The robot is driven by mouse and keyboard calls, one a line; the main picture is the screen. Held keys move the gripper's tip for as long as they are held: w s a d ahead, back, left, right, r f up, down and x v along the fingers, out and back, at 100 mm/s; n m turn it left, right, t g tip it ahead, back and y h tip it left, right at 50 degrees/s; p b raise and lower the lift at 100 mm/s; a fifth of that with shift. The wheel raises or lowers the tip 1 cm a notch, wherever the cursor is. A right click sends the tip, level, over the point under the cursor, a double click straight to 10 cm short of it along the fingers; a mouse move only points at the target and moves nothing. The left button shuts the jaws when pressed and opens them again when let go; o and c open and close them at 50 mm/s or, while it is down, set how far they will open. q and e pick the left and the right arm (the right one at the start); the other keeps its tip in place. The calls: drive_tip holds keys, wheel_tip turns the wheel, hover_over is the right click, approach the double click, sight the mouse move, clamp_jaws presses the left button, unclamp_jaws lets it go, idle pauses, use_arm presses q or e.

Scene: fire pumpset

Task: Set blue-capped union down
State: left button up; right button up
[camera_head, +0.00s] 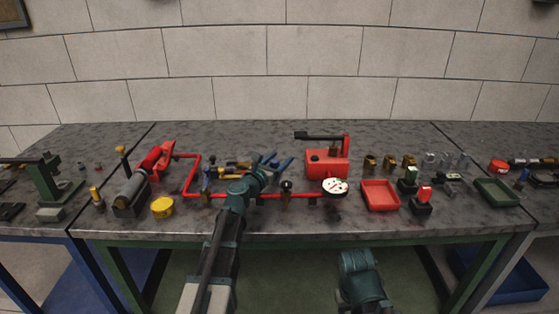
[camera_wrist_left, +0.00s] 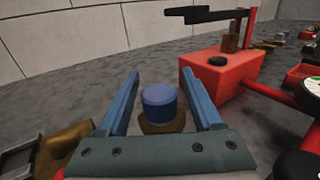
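The blue-capped union (camera_wrist_left: 159,105) shows in the left wrist view as a round blue cap on a brass body. It stands upright on the grey bench top. My left gripper (camera_wrist_left: 159,76) has its two blue fingers apart, one on each side of the cap, with visible gaps on both sides. Its palm edge hides the lower part of the union. In the head view my left gripper (camera_head: 280,157) reaches over the red pipe to the middle of the bench, and the union is hard to make out there.
A red pump box (camera_head: 327,163) with a black lever stands right of my left gripper. A red pipe (camera_head: 312,195) with a white gauge (camera_head: 335,187) runs in front. A red tray (camera_head: 380,196) and several brass fittings lie further right. Brass parts lie close left.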

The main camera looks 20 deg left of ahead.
use_arm(q)
drive_tip(key=shift+r, duration=0.25)
drive_tip(key=v, duration=1.2)
drive_tip(key=shift+f, duration=0.1)
